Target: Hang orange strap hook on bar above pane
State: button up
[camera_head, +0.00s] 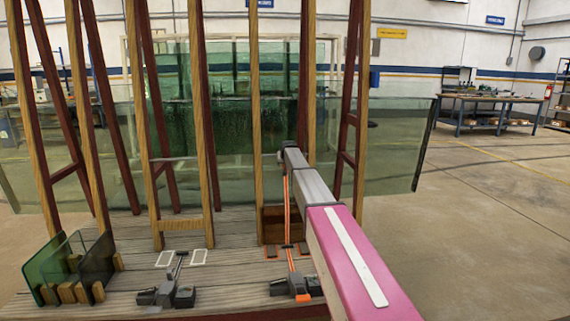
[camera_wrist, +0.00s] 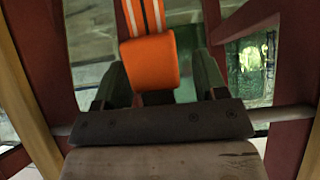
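The orange strap hook (camera_wrist: 150,62) sits between the two fingers of my gripper (camera_wrist: 162,80) in the wrist view. Its orange strap with white stripes runs away from it. In the head view the orange strap (camera_head: 289,220) rises nearly straight from a grey and orange ratchet (camera_head: 295,287) to my gripper (camera_head: 284,154), close to the wooden frame. The bar (camera_wrist: 291,115) shows as a grey rod on both sides of my gripper in the wrist view; its middle is hidden. A large green glass pane (camera_head: 232,170) stands behind the posts.
Wooden posts (camera_head: 256,120) and dark red braces stand close around my gripper. A second ratchet (camera_head: 168,295) lies on the wooden deck to the left. Small glass panes (camera_head: 95,262) stand in a rack at front left. The floor on the right is clear.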

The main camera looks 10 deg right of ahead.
jog(key=shift+w+f, duration=0.2)
jog(key=shift+f, duration=0.05)
jog(key=v, duration=1)
jog(key=s+f+g, duration=0.2)
jog(key=s+f, duration=0.7)
jog(key=s, duration=0.4)
jog(key=s+f+g, duration=0.2)
jog(key=s+f, duration=0.8)
jog(key=s, duration=0.4)
jog(key=s+f+g, duration=0.2)
jog(key=s+f, duration=0.1)
jog(key=s, duration=0.7)
jog(key=s+f+g, duration=0.1)
jog(key=s+f, duration=0.3)
jog(key=s, duration=0.6)
jog(key=s+f+g, duration=0.2)
jog(key=s+f, duration=0.2)
jog(key=s, duration=0.6)
jog(key=shift+g, duration=0.3)
